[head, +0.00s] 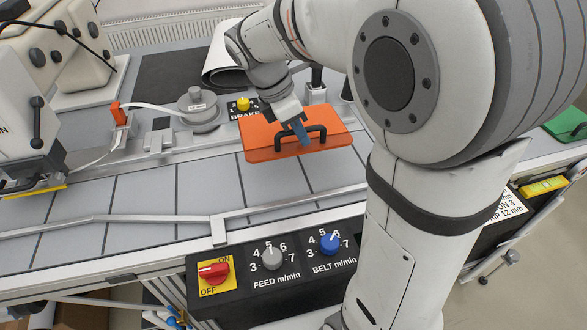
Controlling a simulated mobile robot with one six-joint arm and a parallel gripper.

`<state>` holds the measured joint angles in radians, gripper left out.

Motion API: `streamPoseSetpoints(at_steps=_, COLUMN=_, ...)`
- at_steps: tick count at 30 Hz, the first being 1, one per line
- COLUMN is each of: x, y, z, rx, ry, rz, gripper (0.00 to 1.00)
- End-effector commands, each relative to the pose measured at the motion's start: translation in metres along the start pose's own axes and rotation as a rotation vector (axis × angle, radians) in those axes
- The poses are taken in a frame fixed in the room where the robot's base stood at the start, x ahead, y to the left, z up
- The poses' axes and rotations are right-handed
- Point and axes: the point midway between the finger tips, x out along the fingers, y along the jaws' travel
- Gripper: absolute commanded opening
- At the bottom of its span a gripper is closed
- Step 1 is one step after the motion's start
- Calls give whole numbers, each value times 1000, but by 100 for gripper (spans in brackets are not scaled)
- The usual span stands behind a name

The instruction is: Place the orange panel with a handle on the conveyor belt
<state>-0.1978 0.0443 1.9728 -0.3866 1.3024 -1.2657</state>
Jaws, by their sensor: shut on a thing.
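The orange panel (265,146) has a black handle (318,131) on its top face. It lies roughly flat in the upper middle of the head view, over the grey slatted conveyor belt (150,195). My gripper (301,136) reaches down from above and is shut on the handle. My wrist and fingers hide part of the panel's back edge. I cannot tell whether the panel touches the belt or hangs just above it.
A control box (270,268) with a red switch and dials is at the front. A metal guide rail (218,229) runs along the belt's near side. A yellow button (243,104) and a round grey weight (197,108) stand behind. The belt's left part is clear.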

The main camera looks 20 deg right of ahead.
Motion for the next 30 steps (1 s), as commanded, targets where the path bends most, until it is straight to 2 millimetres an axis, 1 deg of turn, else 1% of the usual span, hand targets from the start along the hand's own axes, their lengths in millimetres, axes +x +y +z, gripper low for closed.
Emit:
streamPoseSetpoints(at_steps=5, x=15, y=1, z=-4, rx=13, ry=0, rz=19, gripper=0)
streamPoseSetpoints(at_steps=9, x=39, y=3, z=-13, rx=13, ry=-1, rz=17, gripper=0)
streamPoseSetpoints(at_steps=12, x=52, y=4, z=-18, rx=13, ry=-1, rz=18, gripper=0)
streamPoseSetpoints(at_steps=17, x=62, y=5, z=-22, rx=16, ry=0, rz=19, gripper=0)
streamPoseSetpoints(at_steps=24, x=91, y=7, z=-34, rx=16, ry=-1, rz=16, gripper=0)
streamPoseSetpoints(at_steps=30, x=93, y=8, z=-35, rx=17, ry=0, rz=20, gripper=0)
